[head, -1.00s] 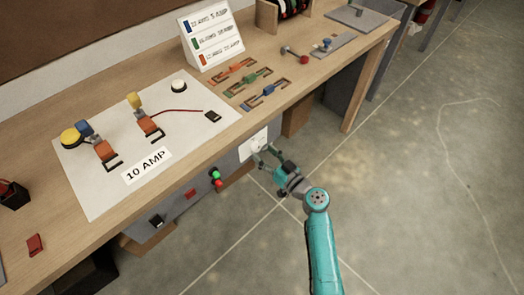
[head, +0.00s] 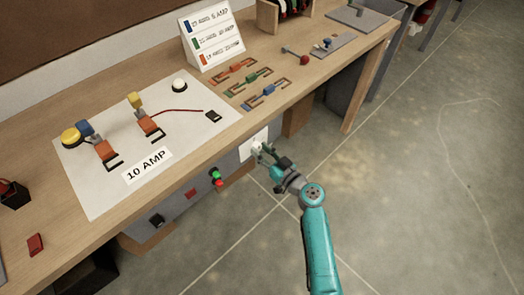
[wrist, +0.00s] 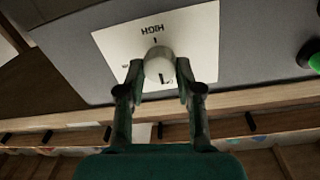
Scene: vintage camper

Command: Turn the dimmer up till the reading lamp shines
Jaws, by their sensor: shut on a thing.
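The dimmer is a pale round knob (wrist: 158,64) on a white plate (wrist: 203,34) marked HIGH, which reads upside down in the wrist view. The plate (head: 252,146) is on the front panel below the bench top in the head view. My gripper (wrist: 159,78) has one finger on each side of the knob and is shut on it. In the head view my gripper (head: 262,153) partly covers the plate and hides the knob's pointer. I cannot tell for sure which thing is the reading lamp; a white dome (head: 179,84) sits on the board and looks bright.
The bench top (head: 60,215) overhangs the panel just above my gripper. Green and red buttons (head: 216,178) are on the panel to the left of the plate. A white board (head: 85,185) with a 10 AMP label lies on top. The floor at right is clear.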

